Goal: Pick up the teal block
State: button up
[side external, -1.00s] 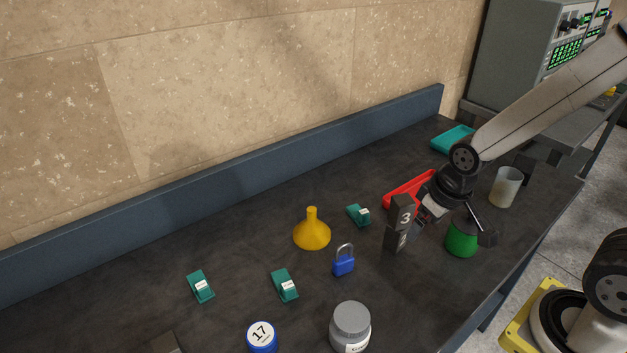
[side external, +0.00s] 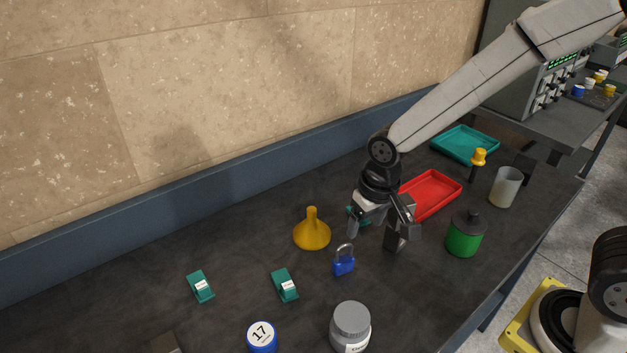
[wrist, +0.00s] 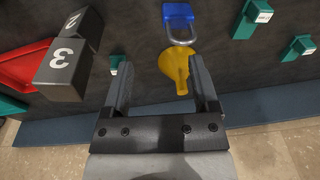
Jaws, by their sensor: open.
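Three small teal blocks with white labels lie on the dark bench. One teal block (side external: 201,286) is at the left, and another (side external: 285,285) is nearer the middle; both show at the upper right in the wrist view (wrist: 298,47) (wrist: 252,17). The third teal block (side external: 353,212) is mostly hidden behind my gripper in the side view. In the wrist view, this third block (wrist: 114,64) shows small beside the left finger. My gripper (side external: 381,222) is open and empty, above the bench near this third block.
A yellow funnel (side external: 311,236), a blue padlock (side external: 344,262) and a dark numbered block (side external: 396,237) stand close to my gripper. A red tray (side external: 432,195) and green canister (side external: 464,236) are to the right. The bench's left part is largely clear.

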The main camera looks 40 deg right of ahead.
jog(key=m+g, duration=0.1)
jog(key=g, duration=0.1)
send_over(287, 284)
jog(key=d, duration=0.1)
notch_tip(287, 284, down, 3)
jog(key=shift+d+f, duration=0.1)
jog(key=shift+f, duration=0.1)
jog(key=shift+a+f, duration=0.15)
jog(key=shift+a, duration=0.35)
jog(key=shift+f, duration=1.3)
jog(key=shift+f, duration=2.55)
jog(key=shift+a, duration=0.1)
grip_shut()
